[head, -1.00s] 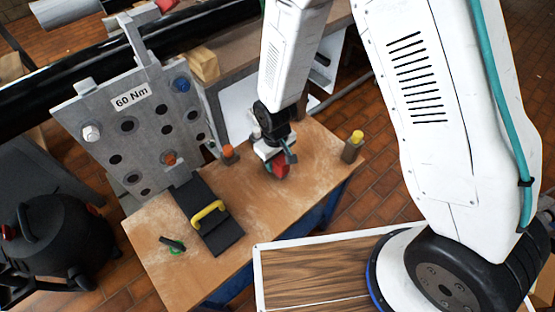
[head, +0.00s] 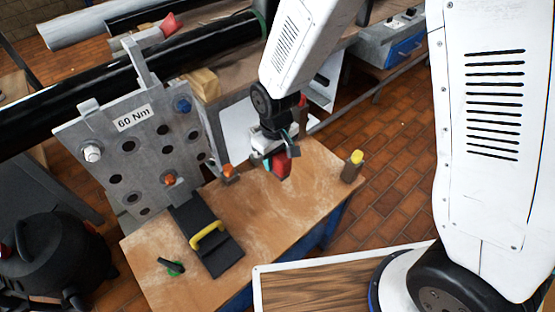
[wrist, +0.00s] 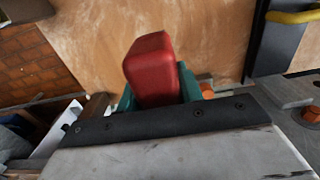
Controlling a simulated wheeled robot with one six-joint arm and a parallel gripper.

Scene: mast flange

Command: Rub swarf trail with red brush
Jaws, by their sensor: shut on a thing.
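The red brush (head: 282,166) is in my gripper (head: 276,157), above the back part of the wooden bench top (head: 300,205). My gripper is shut on it. In the wrist view the red brush (wrist: 152,65) shows as a red block between teal finger pads, with the bench top behind it. Its bristles cannot be made out. Pale dusty patches (head: 240,200) lie across the bench top. I cannot tell which of them is the swarf trail, and my arm covers part of the bench.
An upright metal flange plate (head: 95,135) marked "60 Nm" stands at the left. A dark block with a yellow handle (head: 208,236), a green-and-black item (head: 173,267), an orange-topped piece (head: 230,173) and a yellow-capped bottle (head: 352,167) stand on the bench. Its front middle is clear.

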